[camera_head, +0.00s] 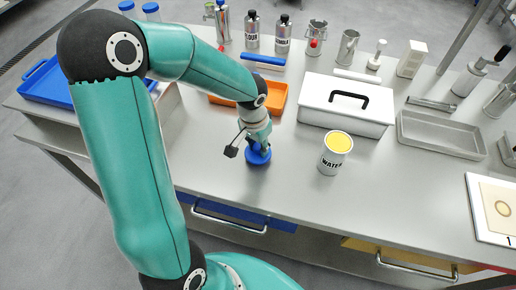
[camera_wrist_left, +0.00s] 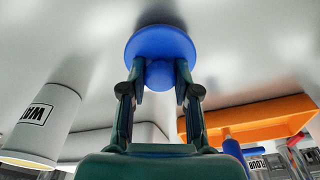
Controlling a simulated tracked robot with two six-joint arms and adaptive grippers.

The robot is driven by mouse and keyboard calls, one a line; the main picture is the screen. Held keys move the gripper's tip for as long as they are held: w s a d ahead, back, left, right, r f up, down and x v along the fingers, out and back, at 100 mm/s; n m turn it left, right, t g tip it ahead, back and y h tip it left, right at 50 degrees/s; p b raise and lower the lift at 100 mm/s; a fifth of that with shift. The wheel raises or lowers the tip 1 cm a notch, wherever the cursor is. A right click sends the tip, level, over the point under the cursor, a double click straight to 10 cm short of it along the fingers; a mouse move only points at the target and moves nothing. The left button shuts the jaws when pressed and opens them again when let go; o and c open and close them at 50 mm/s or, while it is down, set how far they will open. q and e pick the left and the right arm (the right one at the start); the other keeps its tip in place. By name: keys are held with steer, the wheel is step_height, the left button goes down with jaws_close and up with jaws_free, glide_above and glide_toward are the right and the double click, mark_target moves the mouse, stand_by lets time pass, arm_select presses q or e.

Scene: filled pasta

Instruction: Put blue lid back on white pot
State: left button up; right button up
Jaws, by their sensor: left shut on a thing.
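The blue lid (camera_head: 258,157) is a round disc with a knob, at the table's middle left of the white pot. My left gripper (camera_head: 259,147) is shut on the lid's knob; the wrist view shows its fingers on both sides of the knob (camera_wrist_left: 159,75), with the lid's disc (camera_wrist_left: 160,45) beyond. I cannot tell whether the lid touches the table. My right gripper is not in view.
A white box (camera_head: 345,117) with a black handle stands behind the pot. An orange tray (camera_head: 277,97) lies behind the gripper. A grey tray (camera_head: 440,150) lies to the right. Bottles and tins line the back. The table between lid and pot is clear.

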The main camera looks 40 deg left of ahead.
mark_target(259, 146)
arm_select(q)
step_height(259, 146, up, 18)
steer(key=p, duration=0.1)
steer(key=shift+f, duration=0.15)
stand_by(0.4)
